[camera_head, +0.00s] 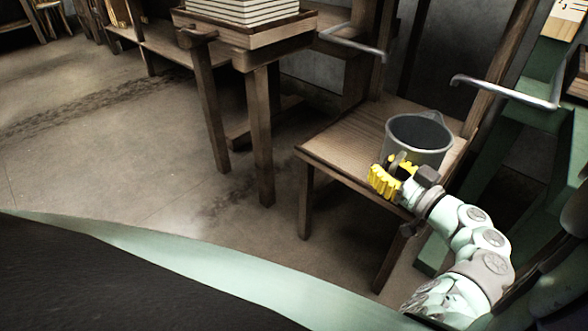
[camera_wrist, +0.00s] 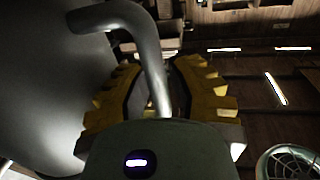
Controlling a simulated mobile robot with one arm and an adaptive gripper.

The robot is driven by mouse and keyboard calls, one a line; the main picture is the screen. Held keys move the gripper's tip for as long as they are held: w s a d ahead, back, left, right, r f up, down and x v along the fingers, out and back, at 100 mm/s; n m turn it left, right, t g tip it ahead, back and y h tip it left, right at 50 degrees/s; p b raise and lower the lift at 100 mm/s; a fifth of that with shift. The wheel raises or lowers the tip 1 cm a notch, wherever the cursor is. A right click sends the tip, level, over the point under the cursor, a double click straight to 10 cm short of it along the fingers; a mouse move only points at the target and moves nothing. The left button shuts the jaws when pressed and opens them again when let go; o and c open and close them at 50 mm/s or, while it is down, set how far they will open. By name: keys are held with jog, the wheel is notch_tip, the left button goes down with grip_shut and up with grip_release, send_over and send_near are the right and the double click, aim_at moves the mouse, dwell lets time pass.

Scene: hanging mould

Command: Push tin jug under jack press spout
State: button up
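The tin jug (camera_head: 418,134) is a grey, open-topped metal vessel with a pouring lip at its far side. It stands upright on a low wooden stand. My gripper (camera_head: 393,178), with yellow fingers, is at the jug's near side by its handle. In the wrist view the jug's grey wall (camera_wrist: 45,95) fills the left, and its curved handle (camera_wrist: 145,40) runs down between the two yellow fingers of my gripper (camera_wrist: 165,88). The fingers sit on either side of the handle; whether they press on it is hidden. I cannot make out the press spout.
The wooden stand (camera_head: 335,150) has bare surface left of the jug. Bent grey metal bars stick out behind it (camera_head: 352,44) and at the right (camera_head: 505,92). A wooden table (camera_head: 240,38) bears a stack of pale slabs. Green framing (camera_head: 560,125) stands at the right.

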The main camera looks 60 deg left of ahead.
grip_shut()
jog(key=shift+c, duration=0.9)
grip_release()
jog(key=o, duration=0.3)
jog(key=d+p, duration=0.2)
jog(key=d, duration=1.3)
jog(key=shift+w+d+p, duration=0.3)
jog(key=shift+d+p, duration=0.1)
